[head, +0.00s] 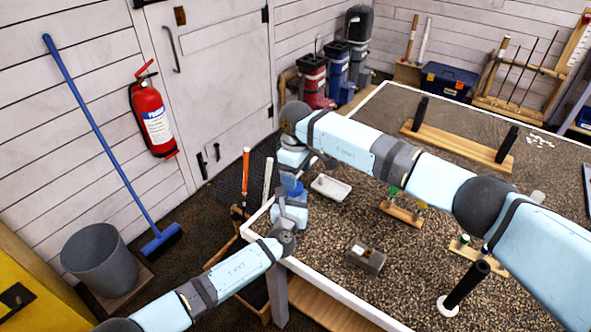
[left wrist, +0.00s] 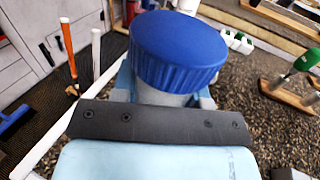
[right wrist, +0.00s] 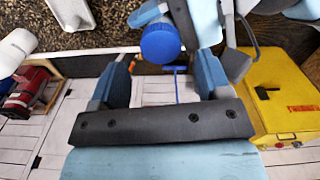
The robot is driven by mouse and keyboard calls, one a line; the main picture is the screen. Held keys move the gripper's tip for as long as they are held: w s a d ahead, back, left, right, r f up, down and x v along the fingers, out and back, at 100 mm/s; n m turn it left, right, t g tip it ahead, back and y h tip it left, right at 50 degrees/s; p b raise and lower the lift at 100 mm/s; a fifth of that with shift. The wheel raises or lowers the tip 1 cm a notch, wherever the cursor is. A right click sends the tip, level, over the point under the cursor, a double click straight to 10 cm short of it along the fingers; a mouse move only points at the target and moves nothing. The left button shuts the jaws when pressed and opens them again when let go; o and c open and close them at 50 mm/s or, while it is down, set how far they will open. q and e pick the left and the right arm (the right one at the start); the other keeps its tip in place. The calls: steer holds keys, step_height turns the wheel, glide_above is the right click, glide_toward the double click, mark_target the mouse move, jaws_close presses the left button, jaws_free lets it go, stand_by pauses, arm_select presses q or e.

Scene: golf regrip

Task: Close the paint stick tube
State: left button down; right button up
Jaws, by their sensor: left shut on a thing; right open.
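A pale container with a ribbed blue cap (left wrist: 178,50) is in my left gripper (head: 290,208), which is shut on it at the table's left corner. The blue cap (head: 294,189) sits on top of it; I cannot tell how tightly. My right gripper (head: 293,168) is open and empty just above it. In the right wrist view, the blue cap (right wrist: 160,43) shows beyond the gap between the open fingers. Green-topped sticks (head: 393,191) stand in small wooden racks.
A white tray (head: 330,188) and a grey metal block (head: 366,257) lie on the table. Small wooden racks (head: 402,213) and a black post on a white base (head: 466,286) stand to the right. A bin (head: 98,259) and broom (head: 105,150) are on the floor at left.

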steer(key=n, duration=0.2)
steer(key=shift+w+r+n, duration=0.15)
steer(key=shift+r+n, duration=0.05)
steer(key=shift+n, duration=0.2)
steer(key=n, duration=0.4)
steer(key=shift+r, duration=0.1)
steer(key=n, duration=0.7)
steer(key=shift+a+r, duration=0.1)
steer(key=shift+r, duration=0.1)
steer(key=n, duration=0.6)
steer(key=shift+r+n, duration=0.2)
steer(key=shift+n, duration=0.1)
steer(key=n, duration=0.4)
steer(key=shift+r+n, duration=0.1)
steer(key=shift+n, duration=0.2)
steer(key=n, duration=0.4)
steer(key=shift+a+r, duration=0.1)
steer(key=shift+r, duration=0.05)
steer(key=n, duration=0.4)
steer(key=shift+r+n, duration=0.15)
steer(key=shift+n, duration=0.15)
steer(key=n, duration=0.6)
steer(key=shift+r+n, duration=0.15)
steer(key=shift+n, duration=0.15)
steer(key=n, duration=0.6)
steer(key=shift+r, duration=0.2)
steer(key=n, duration=0.6)
steer(key=shift+r, duration=0.15)
